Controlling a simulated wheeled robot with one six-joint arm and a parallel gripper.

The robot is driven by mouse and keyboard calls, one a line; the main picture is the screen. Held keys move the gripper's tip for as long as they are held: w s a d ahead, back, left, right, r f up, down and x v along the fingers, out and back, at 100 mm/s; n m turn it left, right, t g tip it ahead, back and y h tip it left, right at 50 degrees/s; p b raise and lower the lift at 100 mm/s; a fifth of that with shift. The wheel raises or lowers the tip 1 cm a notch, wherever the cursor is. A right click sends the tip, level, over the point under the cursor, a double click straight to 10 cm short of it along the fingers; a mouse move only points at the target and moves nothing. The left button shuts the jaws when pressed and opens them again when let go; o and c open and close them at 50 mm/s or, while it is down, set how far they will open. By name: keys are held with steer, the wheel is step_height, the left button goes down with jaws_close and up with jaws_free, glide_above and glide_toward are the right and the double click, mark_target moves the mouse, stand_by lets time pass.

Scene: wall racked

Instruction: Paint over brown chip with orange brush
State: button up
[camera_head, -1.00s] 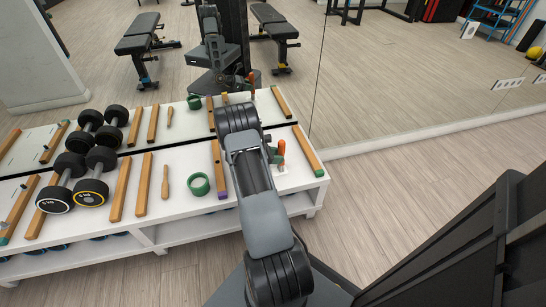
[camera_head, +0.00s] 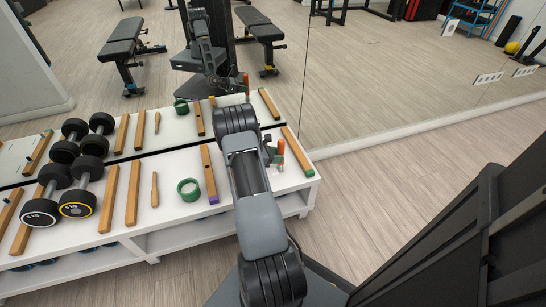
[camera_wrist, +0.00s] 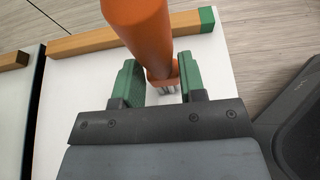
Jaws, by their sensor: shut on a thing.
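The orange brush (camera_head: 281,147) stands roughly upright over the right part of the white bench top. It also shows in the wrist view (camera_wrist: 140,30), where its thick orange handle runs down between the green fingers. My gripper (camera_wrist: 162,82) is shut on it near the handle's lower end, with pale bristles just visible below. In the head view my gripper (camera_head: 272,155) is partly hidden behind my own arm. I cannot make out a brown chip in either view. Whether the bristles touch the bench top is unclear.
A white bench (camera_head: 170,212) stands against the mirror. On it lie a green ring (camera_head: 189,190), a small wooden stick (camera_head: 155,190), several wooden bars and black dumbbells (camera_head: 80,196). A green-ended bar (camera_head: 298,152) lies right of the brush, near the bench's right end.

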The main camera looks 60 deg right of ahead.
steer(key=shift+s+d+r, duration=0.1)
steer(key=shift+d, duration=0.05)
step_height(320, 180, up, 7)
steer(key=p, duration=0.5)
stand_by(0.4)
